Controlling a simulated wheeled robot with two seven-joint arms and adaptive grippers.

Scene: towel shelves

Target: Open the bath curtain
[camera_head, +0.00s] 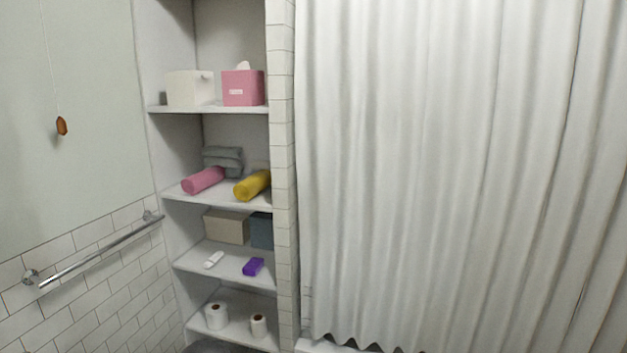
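The white bath curtain (430,170) hangs in vertical folds across the right half of the head view. It runs from the top edge of the picture down to a wavy hem near the bottom. Its left edge hangs close beside the tiled end wall (285,150), and its right side runs out of the picture. The curtain rod is out of view above. What lies behind the curtain is hidden, apart from a strip of white tub rim (325,346) below the hem. Neither of my grippers shows in this view.
White shelves (222,258) left of the curtain hold boxes, rolled towels and toilet rolls. A metal towel bar (100,252) sticks out from the left wall. A cord with a brown pull (61,126) hangs above it. A dark rounded thing shows at the bottom edge.

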